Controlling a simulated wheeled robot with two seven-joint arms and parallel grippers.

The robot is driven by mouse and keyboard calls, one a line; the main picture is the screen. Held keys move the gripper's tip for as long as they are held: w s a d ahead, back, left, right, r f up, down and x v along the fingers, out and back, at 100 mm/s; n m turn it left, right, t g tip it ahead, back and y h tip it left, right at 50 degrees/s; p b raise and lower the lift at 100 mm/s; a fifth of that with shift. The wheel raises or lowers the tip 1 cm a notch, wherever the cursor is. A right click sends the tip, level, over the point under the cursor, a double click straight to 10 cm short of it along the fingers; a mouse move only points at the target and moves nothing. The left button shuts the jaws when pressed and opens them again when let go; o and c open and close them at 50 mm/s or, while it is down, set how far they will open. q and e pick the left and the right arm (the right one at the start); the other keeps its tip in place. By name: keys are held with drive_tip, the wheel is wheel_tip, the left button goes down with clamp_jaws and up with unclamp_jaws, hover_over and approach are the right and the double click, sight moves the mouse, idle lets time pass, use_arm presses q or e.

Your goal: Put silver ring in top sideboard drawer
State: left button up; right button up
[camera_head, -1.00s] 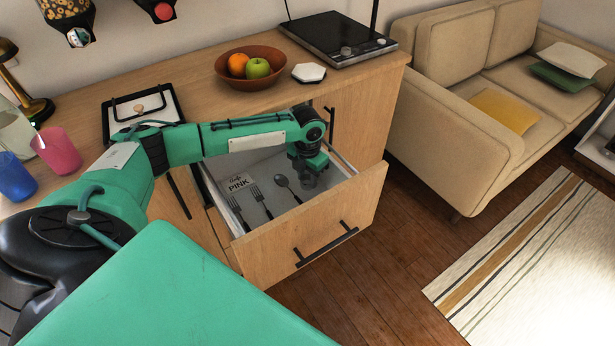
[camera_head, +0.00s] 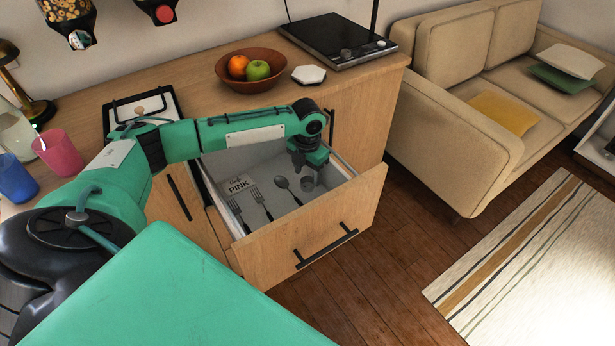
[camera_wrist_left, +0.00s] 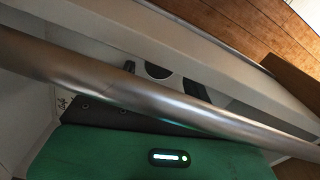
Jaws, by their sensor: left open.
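The top sideboard drawer (camera_head: 345,205) is pulled open, with its wooden front and black handle facing the floor side. My left gripper (camera_head: 309,173) points down into its right part, with its fingers open. The small silver ring (camera_head: 306,186) is inside the drawer, just below and between the fingertips. I cannot tell whether a finger touches it. In the left wrist view a broad silver band, apparently the ring (camera_wrist_left: 150,95), crosses very close to the camera and hides much behind it. My right gripper is not in view.
Two forks (camera_head: 260,203), a spoon (camera_head: 288,190) and a small "PINK" card (camera_head: 238,185) lie in the drawer. The fruit bowl (camera_head: 253,82), white hexagonal piece (camera_head: 309,74) and cooktop (camera_head: 337,40) stand on the counter. Open floor lies right of the drawer.

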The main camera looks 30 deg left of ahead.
use_arm(q)
wheel_tip(320, 180, up, 9)
drive_tip(key=shift+r+p, duration=0.15)
drive_tip(key=shift+p, duration=0.3)
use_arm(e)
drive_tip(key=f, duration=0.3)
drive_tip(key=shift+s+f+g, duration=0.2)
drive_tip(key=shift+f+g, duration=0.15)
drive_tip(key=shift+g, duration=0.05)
use_arm(q)
drive_tip(key=shift+r, duration=0.1)
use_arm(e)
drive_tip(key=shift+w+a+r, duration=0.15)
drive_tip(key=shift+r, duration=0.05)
